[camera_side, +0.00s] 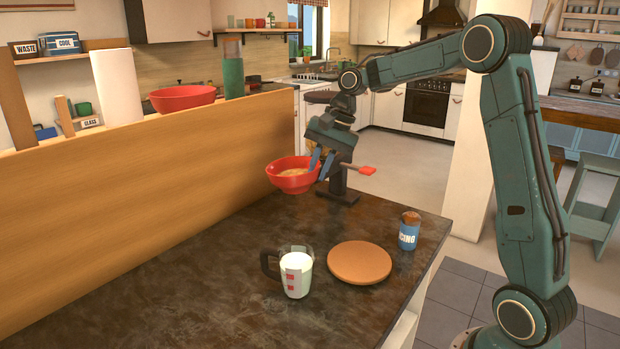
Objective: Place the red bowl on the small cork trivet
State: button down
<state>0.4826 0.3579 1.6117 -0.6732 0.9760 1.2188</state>
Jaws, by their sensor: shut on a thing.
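A red bowl (288,184) with tan contents is at the back of the dark table. My gripper (318,167) is shut on the right side of its rim, with blue fingers pointing down. The bowl looks upright and seems to be held just above the table, though a small gap is hard to judge. The small round cork trivet (360,263) lies flat and bare on the table, nearer the camera and to the right of the bowl. Its top is fully visible.
A measuring cup (297,275) with white contents stands left of the trivet. An icing jar (409,232) stands to its right. A red spatula (358,169) and black stand (338,188) are beside my gripper.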

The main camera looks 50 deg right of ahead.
jog(key=s+d+f+n+g+y, duration=0.1)
jog(key=s+d+f+n+g, duration=0.1)
jog(key=s+n, duration=0.4)
jog(key=s+d+f+n+g, duration=0.2)
jog(key=s+d+f+n, duration=0.1)
jog(key=s+n, duration=0.3)
jog(key=shift+s+f+n+y, duration=0.35)
jog(key=shift+f+n+y, duration=0.05)
jog(key=shift+f, duration=0.05)
jog(key=shift+f, duration=0.1)
send_over(373, 246)
jog(key=shift+a+f, duration=0.15)
jog(key=shift+f, duration=3.75)
jog(key=shift+f, duration=0.1)
jog(key=c, duration=1.4)
grip_release()
